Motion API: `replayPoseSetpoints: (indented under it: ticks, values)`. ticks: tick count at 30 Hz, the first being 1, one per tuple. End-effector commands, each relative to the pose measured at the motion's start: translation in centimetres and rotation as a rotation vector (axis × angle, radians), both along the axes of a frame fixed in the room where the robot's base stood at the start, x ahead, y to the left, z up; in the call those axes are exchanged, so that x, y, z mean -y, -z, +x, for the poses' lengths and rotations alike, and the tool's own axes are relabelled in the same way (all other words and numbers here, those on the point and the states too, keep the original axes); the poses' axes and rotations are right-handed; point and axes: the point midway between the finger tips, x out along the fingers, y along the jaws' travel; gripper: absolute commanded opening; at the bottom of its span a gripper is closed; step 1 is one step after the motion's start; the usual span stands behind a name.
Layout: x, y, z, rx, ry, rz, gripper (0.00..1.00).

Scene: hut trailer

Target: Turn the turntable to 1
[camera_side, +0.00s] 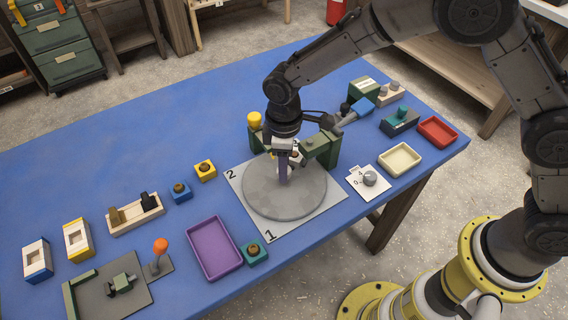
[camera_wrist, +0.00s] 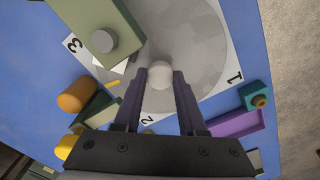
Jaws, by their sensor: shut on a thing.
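The turntable is a grey round disc (camera_side: 290,205) on a pale square plate (camera_side: 247,190), and it also shows in the wrist view (camera_wrist: 208,50). The side view shows 1 at the plate's front corner and 2 at its left corner. The wrist view also shows 3 at upper left. A whitish round knob (camera_wrist: 160,75) stands on the disc. My gripper (camera_wrist: 160,82) points down over the disc, its purple fingers shut on the knob. It also shows in the side view (camera_side: 283,178), hiding part of the disc. A short yellow mark (camera_wrist: 112,82) lies between 3 and 2.
A green block structure (camera_side: 325,150) stands close behind the disc, with a yellow cylinder (camera_side: 255,120) at its left. A purple tray (camera_side: 214,248) and teal block (camera_side: 255,253) lie front left. A knob panel (camera_side: 369,182) lies right.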

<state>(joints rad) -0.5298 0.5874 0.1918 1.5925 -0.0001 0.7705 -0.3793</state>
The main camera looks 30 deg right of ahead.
Motion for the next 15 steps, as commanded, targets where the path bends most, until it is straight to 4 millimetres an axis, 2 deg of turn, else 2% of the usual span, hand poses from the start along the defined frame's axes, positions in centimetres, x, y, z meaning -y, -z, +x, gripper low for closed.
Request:
replayPoseSetpoints:
  ticks: [15]
  values:
    - [-0.05,-0.21,0.08,0.004,-0.259,0.002,0.0]
